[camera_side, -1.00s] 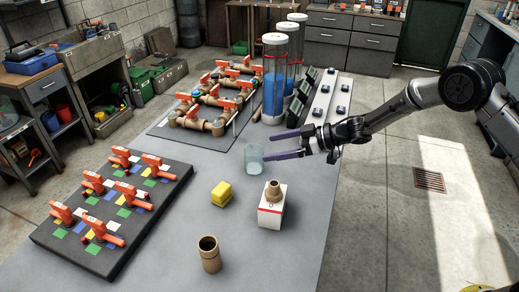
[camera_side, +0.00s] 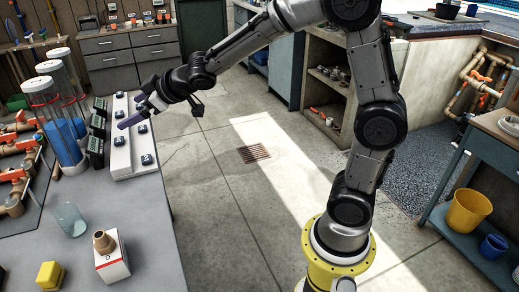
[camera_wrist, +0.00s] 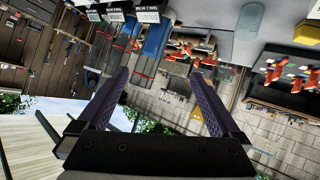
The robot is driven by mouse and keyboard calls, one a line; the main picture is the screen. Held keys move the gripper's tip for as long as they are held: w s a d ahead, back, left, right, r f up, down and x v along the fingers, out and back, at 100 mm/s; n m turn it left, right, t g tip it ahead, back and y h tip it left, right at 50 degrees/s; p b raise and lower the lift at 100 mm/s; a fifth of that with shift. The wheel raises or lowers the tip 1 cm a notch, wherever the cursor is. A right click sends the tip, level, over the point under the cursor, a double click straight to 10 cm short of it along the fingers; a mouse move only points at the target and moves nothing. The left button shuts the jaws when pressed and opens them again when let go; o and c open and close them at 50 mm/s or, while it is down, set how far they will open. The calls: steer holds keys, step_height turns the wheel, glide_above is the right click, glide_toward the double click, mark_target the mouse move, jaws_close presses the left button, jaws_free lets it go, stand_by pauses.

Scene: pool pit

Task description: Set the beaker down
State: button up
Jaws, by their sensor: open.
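The clear glass beaker (camera_side: 68,219) stands on the grey table (camera_side: 150,228), behind and left of the white box. It appears upright, and nothing holds it. My gripper (camera_side: 127,112) has two purple fingers, spread apart and empty. It is up and to the right of the beaker in the side view, clear of it, in front of the white panel. In the wrist view, my gripper (camera_wrist: 158,78) also shows open, with nothing between its fingers.
A white box with a brown fitting (camera_side: 110,258) and a yellow block (camera_side: 48,277) are near the beaker. Tall blue-filled cylinders (camera_side: 62,135) and a white panel with dark buttons (camera_side: 125,150) stand behind. Orange-handled pipework (camera_side: 15,175) is at the left.

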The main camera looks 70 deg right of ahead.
steer(key=s+d+r+m+g+h, duration=0.1)
steer(key=s+d+m+g, duration=0.1)
steer(key=s, duration=0.7)
steer(key=s+d+r+m+g+h, duration=0.1)
steer(key=s+d+m+h, duration=0.1)
steer(key=s, duration=0.7)
steer(key=s+a+f+g+y, duration=0.1)
steer(key=s+f, duration=0.1)
steer(key=s, duration=0.6)
steer(key=s+a+f+g+y, duration=0.1)
steer(key=s+a+f+g, duration=0.1)
steer(key=s, duration=0.6)
steer(key=shift+s+f, duration=0.3)
steer(key=shift+f, duration=0.3)
